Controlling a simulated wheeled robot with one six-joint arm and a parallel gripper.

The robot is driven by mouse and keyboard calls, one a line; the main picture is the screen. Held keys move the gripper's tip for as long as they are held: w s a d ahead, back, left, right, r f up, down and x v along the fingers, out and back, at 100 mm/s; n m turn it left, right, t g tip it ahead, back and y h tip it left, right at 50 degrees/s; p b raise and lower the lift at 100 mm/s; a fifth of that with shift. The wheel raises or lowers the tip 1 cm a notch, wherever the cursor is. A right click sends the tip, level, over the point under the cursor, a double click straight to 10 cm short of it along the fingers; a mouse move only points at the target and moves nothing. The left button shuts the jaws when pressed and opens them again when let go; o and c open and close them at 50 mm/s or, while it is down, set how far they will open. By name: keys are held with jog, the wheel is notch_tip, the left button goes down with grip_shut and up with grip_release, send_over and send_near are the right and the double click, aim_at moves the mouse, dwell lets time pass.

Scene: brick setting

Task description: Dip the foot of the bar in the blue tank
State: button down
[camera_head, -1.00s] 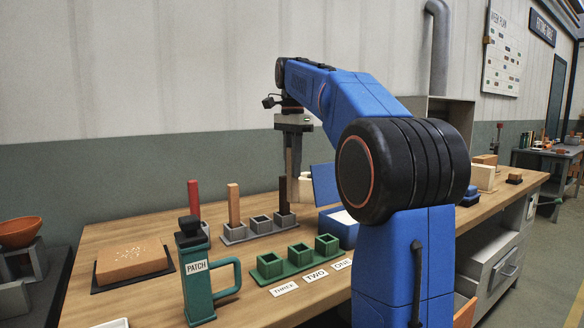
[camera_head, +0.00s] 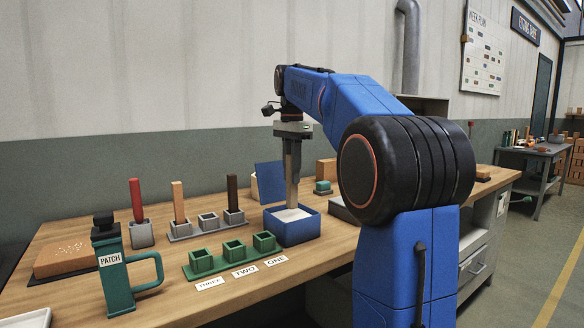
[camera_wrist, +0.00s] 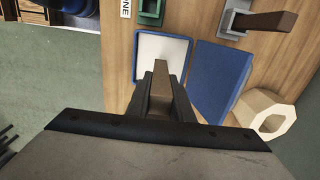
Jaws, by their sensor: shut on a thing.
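My gripper (camera_head: 291,172) points straight down over the blue tank (camera_head: 312,231). It is shut on a brown bar, which shows between the jaws in the wrist view (camera_wrist: 161,82). The tank is an open blue box with a pale filling, and it also shows in the wrist view (camera_wrist: 137,72). In the head view the bar's lower end reaches down inside the tank's outline, at the pale surface. I cannot tell if it touches the filling. The tank's blue lid (camera_head: 269,177) stands open behind it.
Left of the tank are a green three-socket block (camera_head: 221,266), a grey socket block (camera_head: 193,233) with a tan bar (camera_head: 179,202) and a dark brown bar (camera_head: 231,193), and a red bar (camera_head: 136,200) in its own socket. A green PATCH bottle (camera_head: 115,275) stands in front.

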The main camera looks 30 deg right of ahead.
aim_at(292, 190)
jog(key=shift+f, duration=2.35)
jog(key=shift+f, duration=0.55)
dwell(0.5)
notch_tip(292, 190, up, 7)
dwell(1.0)
